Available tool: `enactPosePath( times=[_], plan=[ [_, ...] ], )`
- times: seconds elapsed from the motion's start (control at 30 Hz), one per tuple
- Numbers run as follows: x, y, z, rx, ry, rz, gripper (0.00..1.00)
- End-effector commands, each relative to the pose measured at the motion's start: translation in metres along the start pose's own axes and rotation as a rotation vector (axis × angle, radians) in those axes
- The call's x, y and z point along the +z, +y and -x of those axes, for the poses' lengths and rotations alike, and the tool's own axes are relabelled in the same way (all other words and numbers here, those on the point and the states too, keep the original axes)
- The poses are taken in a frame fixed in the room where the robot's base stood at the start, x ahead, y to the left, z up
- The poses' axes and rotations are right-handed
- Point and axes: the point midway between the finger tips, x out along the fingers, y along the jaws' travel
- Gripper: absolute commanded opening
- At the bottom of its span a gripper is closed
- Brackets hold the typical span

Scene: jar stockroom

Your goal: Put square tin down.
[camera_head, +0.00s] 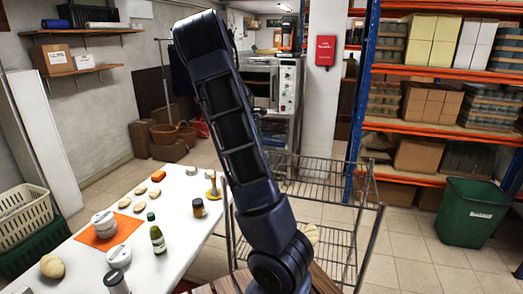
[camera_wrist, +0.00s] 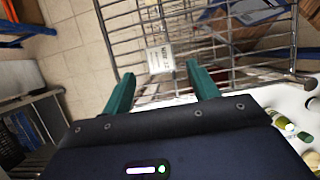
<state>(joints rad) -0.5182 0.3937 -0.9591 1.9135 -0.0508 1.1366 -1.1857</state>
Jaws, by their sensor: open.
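My gripper (camera_wrist: 160,70) shows in the wrist view with its two green fingers apart and nothing seen between them. Past the fingertips is a wire rack (camera_wrist: 112,38) with a small white label (camera_wrist: 160,58) on it. In the head view the wire rack (camera_head: 325,166) stands to the right of the white table, and my arm crosses in front of it. My gripper is out of sight there. I cannot make out a square tin in either view; part of the rack is hidden by my arm and gripper body.
The white table (camera_head: 180,245) at left holds an orange mat (camera_head: 96,238), a green bottle (camera_head: 157,238), an amber jar (camera_head: 198,208) and several small items. A green bin (camera_head: 472,212) stands at right, before tall orange shelving (camera_head: 420,181). Tiled floor lies between rack and bin.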

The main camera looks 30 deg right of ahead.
Motion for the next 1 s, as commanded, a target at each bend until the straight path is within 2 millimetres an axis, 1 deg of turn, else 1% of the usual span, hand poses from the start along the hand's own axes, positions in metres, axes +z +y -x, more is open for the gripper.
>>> enactPosePath(
  times=[0.03, 0.1, 0.23, 0.4, 0.47, 0.57, 0.67, 0.77, 1.0],
  plan=[
    [0.0, 0.0, 0.011, 0.001, 0.002, 0.002, 0.59],
    [0.0, 0.0, 0.023, 0.001, 0.002, 0.002, 0.59],
    [0.0, 0.0, 0.041, 0.001, 0.001, 0.001, 0.59],
    [0.0, 0.0, 0.053, -0.001, 0.0, 0.001, 0.59],
    [0.001, -0.001, 0.055, -0.002, 0.005, -0.003, 0.59],
    [0.004, -0.008, 0.055, -0.01, 0.032, -0.02, 0.59],
    [0.009, -0.022, 0.054, -0.023, 0.082, -0.057, 0.59],
    [0.014, -0.04, 0.055, -0.037, 0.146, -0.104, 0.59],
    [0.028, -0.092, 0.062, -0.066, 0.284, -0.22, 0.59]
  ],
)
